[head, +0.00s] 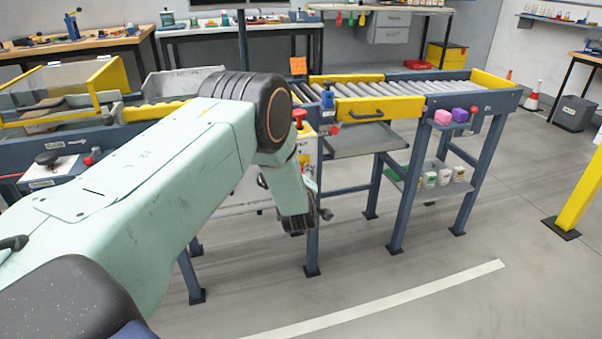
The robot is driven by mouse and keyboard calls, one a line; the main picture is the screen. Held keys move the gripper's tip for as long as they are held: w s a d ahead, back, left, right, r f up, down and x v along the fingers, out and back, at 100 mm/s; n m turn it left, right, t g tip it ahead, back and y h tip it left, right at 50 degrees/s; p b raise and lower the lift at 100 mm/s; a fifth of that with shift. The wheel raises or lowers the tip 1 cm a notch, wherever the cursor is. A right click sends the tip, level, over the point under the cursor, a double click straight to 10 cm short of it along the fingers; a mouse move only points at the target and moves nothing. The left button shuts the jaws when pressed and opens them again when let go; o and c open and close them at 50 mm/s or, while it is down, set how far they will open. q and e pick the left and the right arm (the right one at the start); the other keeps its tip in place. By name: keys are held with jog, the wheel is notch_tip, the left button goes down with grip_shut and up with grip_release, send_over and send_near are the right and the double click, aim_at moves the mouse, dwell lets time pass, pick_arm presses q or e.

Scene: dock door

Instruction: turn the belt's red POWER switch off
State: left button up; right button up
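My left arm reaches in from the left across the belt's front. Its gripper (303,215) hangs down in front of the belt frame, seen from behind and partly hidden by my own wrist; whether its fingers are open is unclear. A red mushroom-shaped knob (299,115) stands on a yellow-and-white box just above and behind the wrist. A smaller red part (334,129) is on the frame to its right. A red knob (93,157) sits by a white panel (50,170) with a black knob at left. I cannot read which one is marked POWER. My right gripper is out of view.
The roller conveyor (405,90) runs to the right, with a yellow handled flap (379,109) and grey tray (362,140). The floor in front (400,300) is clear. A yellow post (580,190) stands at right.

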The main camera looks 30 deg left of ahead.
pick_arm(q)
jog(key=shift+r+m+g+p, duration=0.15)
jog(key=shift+m+g+p, duration=0.4)
jog(key=shift+m, duration=0.45)
jog(key=shift+m+g+y+p, duration=0.4)
jog(key=shift+m+g, duration=0.15)
jog(key=shift+m, duration=0.35)
jog(key=shift+m+g+y, duration=0.7)
jog(key=shift+m+g, duration=0.1)
jog(key=shift+m, duration=0.8)
jog(key=o, duration=1.2)
jog(key=shift+c, duration=0.2)
jog(key=v, duration=1.2)
